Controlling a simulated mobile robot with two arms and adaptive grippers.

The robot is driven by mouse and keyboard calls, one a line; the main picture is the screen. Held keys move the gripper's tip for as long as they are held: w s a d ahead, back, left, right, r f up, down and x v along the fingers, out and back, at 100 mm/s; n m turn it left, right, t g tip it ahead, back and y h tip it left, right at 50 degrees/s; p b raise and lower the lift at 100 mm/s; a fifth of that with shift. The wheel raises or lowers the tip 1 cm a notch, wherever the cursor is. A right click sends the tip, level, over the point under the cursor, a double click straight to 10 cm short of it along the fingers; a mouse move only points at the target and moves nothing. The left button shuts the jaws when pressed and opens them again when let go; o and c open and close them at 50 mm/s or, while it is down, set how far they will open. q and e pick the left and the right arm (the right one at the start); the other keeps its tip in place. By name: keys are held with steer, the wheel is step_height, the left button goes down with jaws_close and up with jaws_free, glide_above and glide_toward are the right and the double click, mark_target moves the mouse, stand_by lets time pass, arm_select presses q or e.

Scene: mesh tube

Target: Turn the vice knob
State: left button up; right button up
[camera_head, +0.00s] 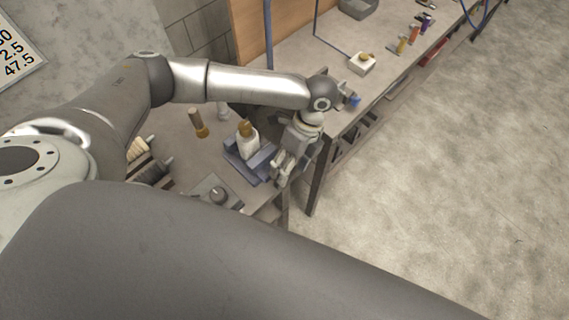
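A blue-grey vice (236,162) sits near the right edge of the workbench in the head view. A white bottle (249,146) with an orange-brown cap stands upright at the vice; I cannot tell whether its jaws touch the bottle. My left gripper (279,181) points down at the right end of the vice, close beside it. Its fingers are small and overlap the vice's end, so I cannot tell whether they are open or touching anything. The vice knob is not clearly visible and may be hidden behind the gripper. My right gripper is out of view.
A grey plate with a round metal piece (218,195) lies in front of the vice. A wooden-handled tool (198,123) and dark spools (150,171) are to the left. A second bench (390,60) with a white box (362,63) runs behind. Open floor lies right.

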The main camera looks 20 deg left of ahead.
arm_select(q)
steer(key=p+x, duration=0.1)
steer(key=x, duration=0.3)
steer(key=shift+a, duration=0.1)
steer(key=shift+s+f, duration=0.1)
steer(key=shift+f, duration=0.5)
steer(key=c, duration=1)
steer(key=shift+c, duration=0.2)
